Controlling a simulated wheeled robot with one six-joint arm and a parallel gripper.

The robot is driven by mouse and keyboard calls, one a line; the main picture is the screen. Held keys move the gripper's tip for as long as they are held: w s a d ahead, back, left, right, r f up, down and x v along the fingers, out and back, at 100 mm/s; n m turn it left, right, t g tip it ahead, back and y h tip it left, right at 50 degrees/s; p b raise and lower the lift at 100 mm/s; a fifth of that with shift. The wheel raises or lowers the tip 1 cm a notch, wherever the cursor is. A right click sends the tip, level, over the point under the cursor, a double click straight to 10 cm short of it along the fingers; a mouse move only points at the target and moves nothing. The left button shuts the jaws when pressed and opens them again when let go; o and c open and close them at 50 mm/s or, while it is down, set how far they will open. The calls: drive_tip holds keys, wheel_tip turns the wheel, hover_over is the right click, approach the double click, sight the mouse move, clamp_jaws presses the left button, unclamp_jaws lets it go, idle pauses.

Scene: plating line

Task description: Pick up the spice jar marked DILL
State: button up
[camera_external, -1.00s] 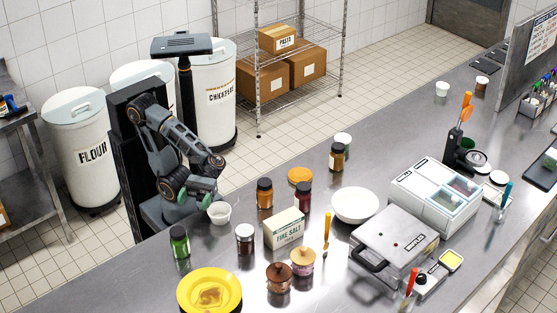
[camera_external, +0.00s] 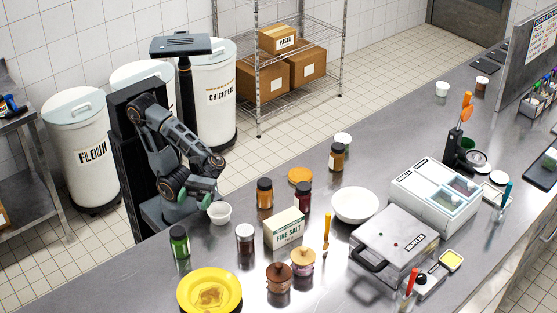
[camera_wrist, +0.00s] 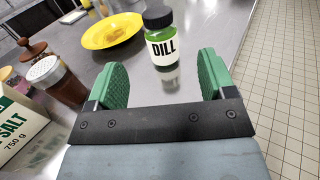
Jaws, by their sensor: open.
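The spice jar marked DILL (camera_wrist: 163,42) stands upright on the steel counter in the wrist view, with green contents and a black lid. It also shows in the external view as the green jar (camera_external: 180,242) at the left of the counter, near the yellow plate. My gripper (camera_wrist: 160,85) is open and empty, with its green fingers apart. The jar is beyond the fingertips, roughly centred between them, and nothing touches it. In the external view my gripper (camera_external: 207,192) is at the counter's edge, up and right of the jar.
A dark shaker jar (camera_wrist: 66,88) and a salt box (camera_wrist: 12,128) stand at the left in the wrist view. A white cup (camera_external: 219,214) stands close to my gripper. The counter's edge and tiled floor are at the right.

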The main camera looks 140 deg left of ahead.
drive_tip(key=shift+o, duration=0.4)
drive_tip(key=m, duration=0.3)
drive_tip(key=n+g+y+b, duration=0.15)
drive_tip(key=n+g, duration=0.35)
drive_tip(key=n, duration=1.1)
drive_tip(key=n+g+b, duration=0.2)
drive_tip(key=n+g, duration=0.4)
drive_tip(key=n, duration=1)
approach(181, 229)
drive_tip(key=b+x, duration=0.1)
drive_tip(key=x, duration=1)
drive_tip(key=shift+d+f, duration=0.1)
drive_tip(key=shift+d, duration=0.15)
